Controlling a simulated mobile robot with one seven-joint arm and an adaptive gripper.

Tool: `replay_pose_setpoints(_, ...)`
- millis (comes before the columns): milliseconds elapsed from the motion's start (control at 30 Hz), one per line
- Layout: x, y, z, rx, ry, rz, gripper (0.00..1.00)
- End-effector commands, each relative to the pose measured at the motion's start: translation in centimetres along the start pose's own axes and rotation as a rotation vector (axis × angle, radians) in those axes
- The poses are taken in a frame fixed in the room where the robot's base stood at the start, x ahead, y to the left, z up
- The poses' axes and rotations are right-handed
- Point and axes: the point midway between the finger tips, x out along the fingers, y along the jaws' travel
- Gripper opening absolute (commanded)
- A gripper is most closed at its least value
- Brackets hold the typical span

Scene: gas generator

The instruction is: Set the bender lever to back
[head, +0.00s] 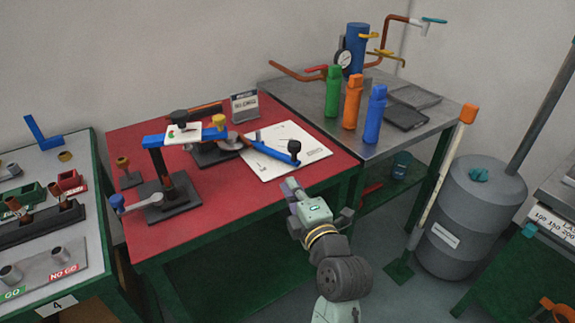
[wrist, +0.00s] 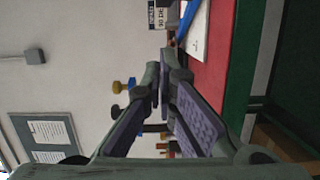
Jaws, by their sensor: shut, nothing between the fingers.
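The bender stands on the red table top (head: 318,180), with a blue lever (head: 268,151) that ends in a black knob (head: 294,146). The lever reaches right and toward the front, over a white sheet (head: 305,163). A blue bar also shows at the top of the wrist view (wrist: 188,20), beside the white sheet. My gripper (head: 288,186) is at the front edge of the red table, in front of the lever's knob end and apart from it. In the wrist view, my gripper (wrist: 163,78) has its fingertips together with nothing between them.
A bender stand (head: 170,180) with a blue-tipped side handle is on the table's left. Green, orange and blue bottles (head: 374,115) stand on the grey table at right. A grey drum (head: 470,215) stands on the floor. A small sign (head: 244,105) is behind the lever.

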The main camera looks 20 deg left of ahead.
Motion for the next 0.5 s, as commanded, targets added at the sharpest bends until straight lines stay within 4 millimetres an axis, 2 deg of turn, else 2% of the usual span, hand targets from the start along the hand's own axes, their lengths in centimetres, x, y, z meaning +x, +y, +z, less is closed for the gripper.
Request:
replay_pose_setpoints(67, 0.3, -0.7, 0.0, -0.006, 0.002, 0.003, 0.0)
replay_pose_setpoints(500, 1.2, -0.6, 0.0, 0.002, -0.014, 0.007, 0.0)
